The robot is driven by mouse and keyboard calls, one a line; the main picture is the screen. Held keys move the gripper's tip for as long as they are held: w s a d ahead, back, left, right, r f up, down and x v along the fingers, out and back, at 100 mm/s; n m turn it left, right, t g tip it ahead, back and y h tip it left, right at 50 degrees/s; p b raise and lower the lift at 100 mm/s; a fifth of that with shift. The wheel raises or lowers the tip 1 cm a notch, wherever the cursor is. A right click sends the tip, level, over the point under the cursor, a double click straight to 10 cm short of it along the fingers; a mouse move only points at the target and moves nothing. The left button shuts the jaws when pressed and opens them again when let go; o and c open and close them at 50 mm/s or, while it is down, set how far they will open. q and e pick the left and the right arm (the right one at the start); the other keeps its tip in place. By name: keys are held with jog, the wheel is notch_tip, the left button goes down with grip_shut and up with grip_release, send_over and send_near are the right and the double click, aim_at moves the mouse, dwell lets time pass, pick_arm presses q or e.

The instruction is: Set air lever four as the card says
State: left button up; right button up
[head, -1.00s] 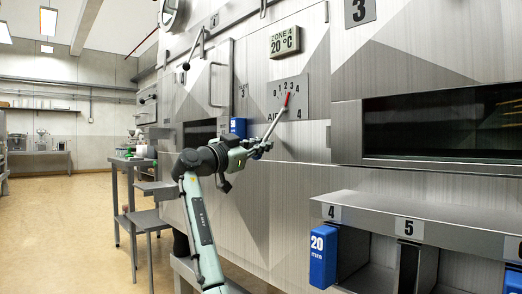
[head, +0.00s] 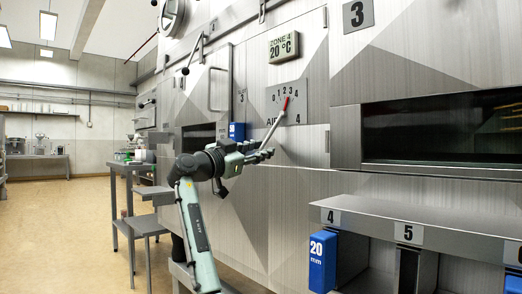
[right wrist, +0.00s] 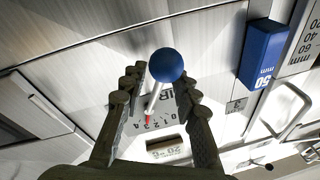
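The air lever four (head: 273,129) is a light rod with a red tip on a grey plate (head: 301,107) marked 0 to 4, "AIR" and 4. Its red tip points up near 2 and 3; I cannot tell exactly which. In the right wrist view, the lever's blue ball knob (right wrist: 165,65) is between the spread fingers of my right gripper (right wrist: 160,82), with gaps on both sides. My right gripper also shows at the lever's lower end in the head view (head: 261,154). My left gripper is out of view. I see no instruction card.
A display (head: 284,43) above the plate reads zone 4, 20 °C. A blue 50 mm block (head: 237,131) is on the panel left of the lever. A shelf unit (head: 420,230) with a blue 20 mm block (head: 322,262) juts out at lower right. Open floor lies left.

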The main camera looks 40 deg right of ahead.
jog(key=v, duration=1.1)
jog(key=shift+a, duration=0.25)
